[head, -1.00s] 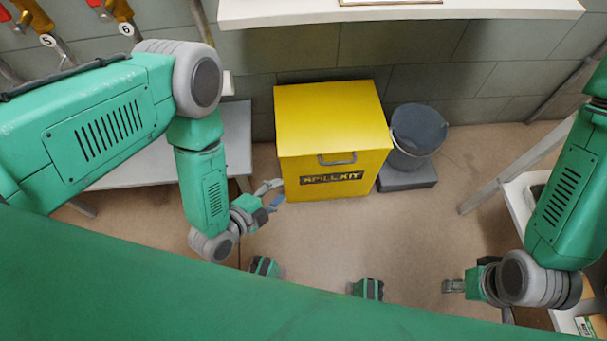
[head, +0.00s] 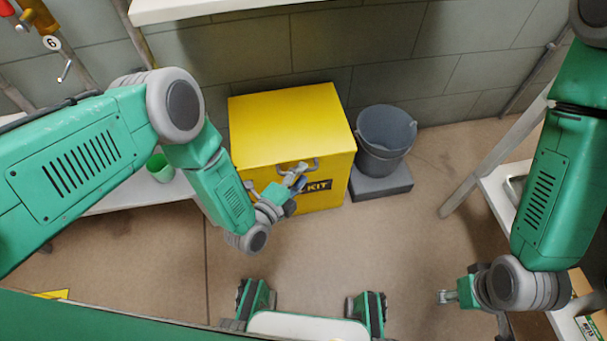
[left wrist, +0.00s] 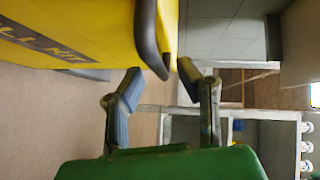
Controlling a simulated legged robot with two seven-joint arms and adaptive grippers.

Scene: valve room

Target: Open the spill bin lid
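The yellow spill bin (head: 290,130) stands on the floor against the wall in the head view, its lid (head: 285,112) closed. A dark handle sits on its front; in the left wrist view the handle (left wrist: 150,38) is near and large. My left gripper (head: 300,172) is at the bin's front in the head view and partly hides the handle and label. In the left wrist view my left gripper (left wrist: 160,75) is open, with the handle's near end between or just beyond its fingertips; contact is unclear. My right gripper (head: 445,296) is low at the right, away from the bin.
A grey bucket (head: 385,140) stands on a dark block (head: 382,183) right of the bin. A pale bench (head: 140,190) with a green cup (head: 160,168) is on the left. A white shelf frame (head: 480,165) stands at the right. The floor before the bin is clear.

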